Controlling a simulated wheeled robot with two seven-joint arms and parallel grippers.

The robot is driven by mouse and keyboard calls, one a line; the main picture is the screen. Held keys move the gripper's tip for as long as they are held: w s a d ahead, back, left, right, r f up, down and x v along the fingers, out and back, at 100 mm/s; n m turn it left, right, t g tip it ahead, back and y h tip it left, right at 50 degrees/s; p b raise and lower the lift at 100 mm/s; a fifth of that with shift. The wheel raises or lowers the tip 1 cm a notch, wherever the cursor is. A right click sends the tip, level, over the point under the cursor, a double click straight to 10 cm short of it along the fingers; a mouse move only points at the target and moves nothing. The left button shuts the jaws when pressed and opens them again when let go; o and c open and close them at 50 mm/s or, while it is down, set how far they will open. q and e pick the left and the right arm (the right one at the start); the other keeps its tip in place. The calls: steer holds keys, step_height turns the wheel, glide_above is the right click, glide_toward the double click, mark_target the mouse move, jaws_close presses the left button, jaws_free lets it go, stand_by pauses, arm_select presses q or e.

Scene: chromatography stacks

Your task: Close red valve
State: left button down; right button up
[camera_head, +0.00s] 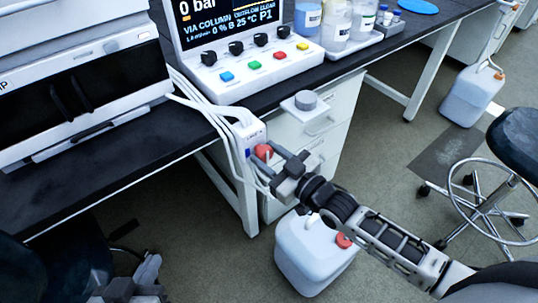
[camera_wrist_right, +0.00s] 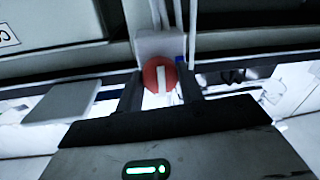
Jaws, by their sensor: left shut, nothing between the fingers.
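The red valve (camera_head: 263,152) is a round knob on a white block (camera_head: 247,135) at the bench's front edge. In the right wrist view the valve (camera_wrist_right: 149,76) faces me, and its white bar stands upright in the picture, in line with the tubes. My right gripper (camera_head: 276,156) is at the valve with its fingers apart. In the right wrist view, one finger of the gripper (camera_wrist_right: 160,88) is on each side of the knob; I cannot tell if they touch it. My left gripper (camera_head: 148,268) is shut and empty at the lower left, away from the valve, partly cut off.
White tubes (camera_head: 208,110) run to the block from the left. A control panel (camera_head: 250,68) with coloured buttons stands on the bench behind. A white canister (camera_head: 312,262) with a red cap stands on the floor below my right arm. A stool (camera_head: 515,140) is at right.

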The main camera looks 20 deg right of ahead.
arm_select(q)
steer(key=shift+f, duration=0.15)
arm_select(e)
steer(key=shift+m, duration=0.3)
steer(key=m, duration=0.4)
steer(key=shift+f+m+t, duration=0.1)
steer(key=shift+m+t, duration=0.2)
steer(key=shift+t, duration=0.1)
steer(key=m, duration=0.5)
steer(key=shift+f, duration=0.1)
steer(key=m, duration=0.3)
steer(key=shift+t+h, duration=0.3)
steer(key=shift+t, duration=0.1)
steer(key=m, duration=0.3)
steer(key=shift+f+m+t+h, duration=0.1)
steer(key=shift+m+t+h, duration=0.2)
steer(key=shift+m, duration=0.7)
steer(key=shift+m+b, duration=0.3)
steer(key=shift+m, duration=0.3)
arm_select(q)
steer(key=shift+d+f, duration=0.1)
steer(key=shift+f, duration=0.4)
steer(key=shift+w+r, duration=0.15)
